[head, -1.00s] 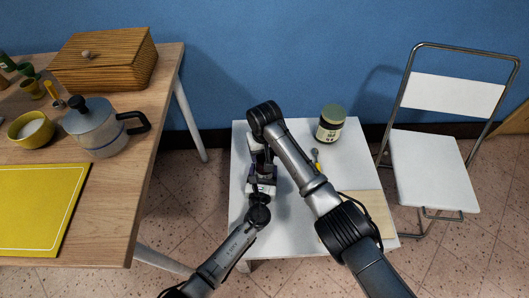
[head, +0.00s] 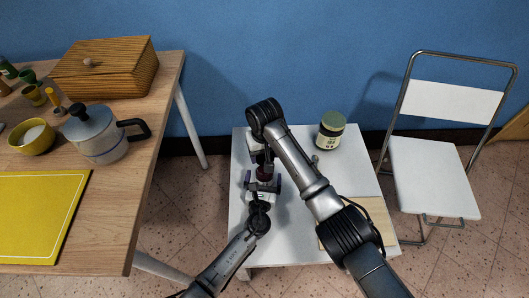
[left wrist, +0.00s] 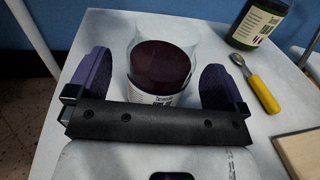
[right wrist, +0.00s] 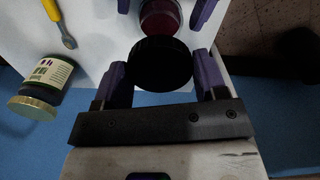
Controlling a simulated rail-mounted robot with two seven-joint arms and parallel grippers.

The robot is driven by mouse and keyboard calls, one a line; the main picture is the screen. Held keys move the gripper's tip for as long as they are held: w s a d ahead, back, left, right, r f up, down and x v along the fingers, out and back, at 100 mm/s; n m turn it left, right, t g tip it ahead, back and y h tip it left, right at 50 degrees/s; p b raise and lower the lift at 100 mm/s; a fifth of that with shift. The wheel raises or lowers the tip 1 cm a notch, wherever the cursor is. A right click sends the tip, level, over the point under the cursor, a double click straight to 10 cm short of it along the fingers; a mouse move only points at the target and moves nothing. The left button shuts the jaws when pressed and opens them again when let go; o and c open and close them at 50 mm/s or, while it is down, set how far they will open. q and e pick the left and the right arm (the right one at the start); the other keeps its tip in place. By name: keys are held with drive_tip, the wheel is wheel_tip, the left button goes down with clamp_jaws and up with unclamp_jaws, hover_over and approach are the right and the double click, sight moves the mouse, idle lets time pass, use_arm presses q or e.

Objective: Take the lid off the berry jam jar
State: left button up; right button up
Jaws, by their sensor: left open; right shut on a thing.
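The berry jam jar (left wrist: 160,66) stands upright on the small white table, its dark red jam showing at the uncovered top. It also shows in the right wrist view (right wrist: 160,17) and in the head view (head: 263,172). My left gripper (head: 262,183) is open, one purple finger on each side of the jar with gaps between. My right gripper (right wrist: 158,66) is shut on the round black lid (right wrist: 160,58), held apart from the jar. In the head view the lid is mostly hidden by my right arm.
A second jar with an olive-gold lid (head: 330,131) stands at the table's back right. A yellow-handled spoon (left wrist: 262,90) and a wooden board (head: 372,222) lie on the right.

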sight(264, 155)
use_arm(q)
drive_tip(key=s+p, duration=0.1)
drive_tip(key=s, duration=0.2)
drive_tip(key=s+p, duration=0.2)
drive_tip(key=s, duration=0.1)
drive_tip(key=s+a+p, duration=0.1)
drive_tip(key=s, duration=0.3)
drive_tip(key=shift+a+r+p, duration=0.1)
drive_tip(key=shift+p, duration=0.25)
use_arm(e)
wheel_tip(264, 155, up, 5)
drive_tip(key=shift+f, duration=0.15)
use_arm(q)
drive_tip(key=shift+s+a, duration=0.15)
drive_tip(key=shift+s, duration=0.7)
use_arm(e)
drive_tip(key=shift+r, duration=0.25)
use_arm(q)
drive_tip(key=shift+s, duration=0.15)
